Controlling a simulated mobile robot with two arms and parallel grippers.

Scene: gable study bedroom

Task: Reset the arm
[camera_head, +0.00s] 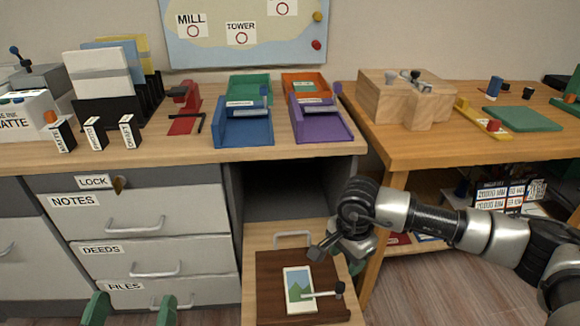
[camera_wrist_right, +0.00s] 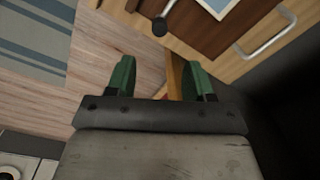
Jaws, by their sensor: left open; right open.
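My left gripper (camera_head: 133,300) shows only as two green fingers at the bottom left of the head view. They are spread wide with nothing between them, in front of the lower cabinet drawers. My right arm (camera_head: 470,230) reaches in from the right, and its wrist (camera_head: 360,215) is bent beside the pulled-out drawer. In the right wrist view my right gripper (camera_wrist_right: 160,78) is open and empty, its green fingers apart over the floor and a wooden edge. Its fingers are not clearly visible in the head view.
The pulled-out drawer (camera_head: 265,240) holds a brown panel (camera_head: 268,290) with a picture card (camera_head: 298,289) and a black-knobbed rod (camera_head: 325,294). Trays, including a blue one (camera_head: 243,130), stand on the desk above. A wooden table (camera_head: 400,145) stands at right.

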